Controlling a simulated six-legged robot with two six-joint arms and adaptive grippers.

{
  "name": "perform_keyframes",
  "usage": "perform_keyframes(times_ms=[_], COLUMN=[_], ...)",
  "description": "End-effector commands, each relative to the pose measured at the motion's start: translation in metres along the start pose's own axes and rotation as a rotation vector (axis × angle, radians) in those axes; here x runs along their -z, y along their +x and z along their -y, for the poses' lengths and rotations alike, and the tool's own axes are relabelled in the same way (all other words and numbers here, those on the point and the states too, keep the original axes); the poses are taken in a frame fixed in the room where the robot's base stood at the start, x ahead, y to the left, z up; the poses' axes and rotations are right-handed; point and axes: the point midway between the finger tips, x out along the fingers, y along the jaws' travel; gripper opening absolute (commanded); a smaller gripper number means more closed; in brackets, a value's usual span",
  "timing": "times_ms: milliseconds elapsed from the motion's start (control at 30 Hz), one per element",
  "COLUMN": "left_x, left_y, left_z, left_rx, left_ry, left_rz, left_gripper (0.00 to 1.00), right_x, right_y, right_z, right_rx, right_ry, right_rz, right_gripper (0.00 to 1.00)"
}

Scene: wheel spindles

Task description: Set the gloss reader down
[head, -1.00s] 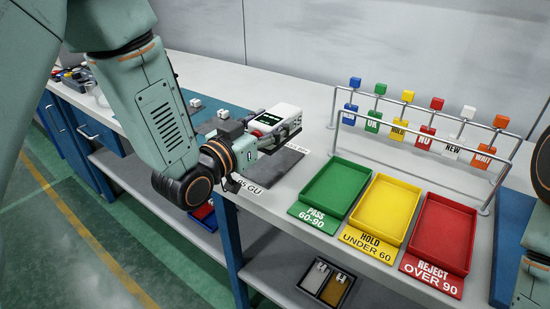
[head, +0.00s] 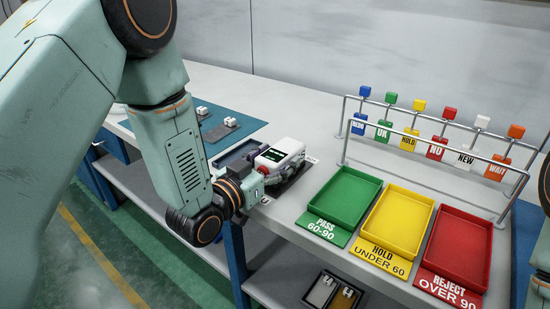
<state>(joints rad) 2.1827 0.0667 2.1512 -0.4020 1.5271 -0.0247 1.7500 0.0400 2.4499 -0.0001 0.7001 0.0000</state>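The gloss reader (head: 288,148) is a white box with a dark screen and a red part at its near left end. My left gripper (head: 285,172) is shut on it, with grey fingers along its near side. The reader is low over the bench, by a dark flat mat (head: 295,182) that is mostly hidden under it. I cannot tell whether the reader touches the surface. My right gripper is out of view.
A dark shallow tray (head: 236,153) lies left of the reader, near a blue-green mat (head: 232,136) with small white-topped blocks. Right of it stand green (head: 345,196), yellow (head: 396,219) and red (head: 459,246) trays. A tag rail (head: 425,136) stands behind them.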

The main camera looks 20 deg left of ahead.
Motion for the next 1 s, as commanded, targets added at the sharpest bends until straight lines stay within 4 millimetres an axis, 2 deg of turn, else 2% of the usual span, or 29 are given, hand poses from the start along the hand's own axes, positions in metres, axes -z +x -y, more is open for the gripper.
perform_keyframes(times_ms=[100, 467, 1000], left_x=[0.0, 0.0, 0.0], left_y=[0.0, -0.004, -0.086], left_z=[0.0, 0.001, 0.002], left_rx=[0.0, 0.001, 0.005], left_ry=[0.0, -0.001, -0.005], left_rz=[0.0, 0.002, 0.002], left_gripper=[0.79, 0.79, 0.79], right_x=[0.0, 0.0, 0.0], right_y=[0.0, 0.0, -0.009], right_z=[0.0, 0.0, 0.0], right_rx=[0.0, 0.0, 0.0], right_ry=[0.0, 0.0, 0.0], right_rz=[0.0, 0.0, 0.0], right_gripper=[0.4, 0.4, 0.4])
